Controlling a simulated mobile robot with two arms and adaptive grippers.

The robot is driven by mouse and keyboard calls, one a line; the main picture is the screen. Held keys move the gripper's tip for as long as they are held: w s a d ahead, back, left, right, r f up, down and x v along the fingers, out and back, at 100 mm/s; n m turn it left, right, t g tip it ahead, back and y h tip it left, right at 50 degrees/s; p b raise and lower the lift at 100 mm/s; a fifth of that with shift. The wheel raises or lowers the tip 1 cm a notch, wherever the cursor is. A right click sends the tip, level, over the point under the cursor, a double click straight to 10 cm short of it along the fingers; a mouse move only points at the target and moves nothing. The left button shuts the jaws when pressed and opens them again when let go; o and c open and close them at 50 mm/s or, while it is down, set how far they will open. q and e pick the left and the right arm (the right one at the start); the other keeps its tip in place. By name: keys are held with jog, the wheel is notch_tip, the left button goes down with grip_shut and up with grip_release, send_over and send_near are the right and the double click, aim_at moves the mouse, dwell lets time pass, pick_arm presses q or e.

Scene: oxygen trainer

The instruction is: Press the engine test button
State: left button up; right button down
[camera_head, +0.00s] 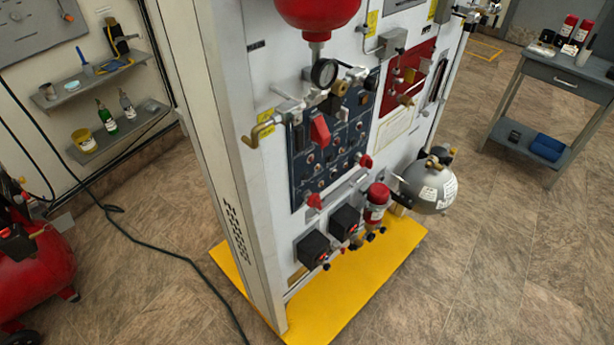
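A white trainer cabinet (222,130) stands in the middle of the head view, its front turned to the right. A dark blue control panel (300,188) on that front carries several small knobs, switches and buttons. A large red handle or guard (319,130) stands out from the panel, and a smaller red knob (315,201) sits near its lower edge. The labels are too small to read, so I cannot tell which control is the engine test button. A pressure gauge (324,72) and pipe fittings cover part of the panel's top. Neither of my grippers is in view.
The cabinet stands on a yellow base (385,275). A silver tank (432,190) and a red cylinder (377,196) stick out from its front. A red compressor (38,262) and a black cable (165,250) lie left. A grey cart (565,80) stands right; floor between is clear.

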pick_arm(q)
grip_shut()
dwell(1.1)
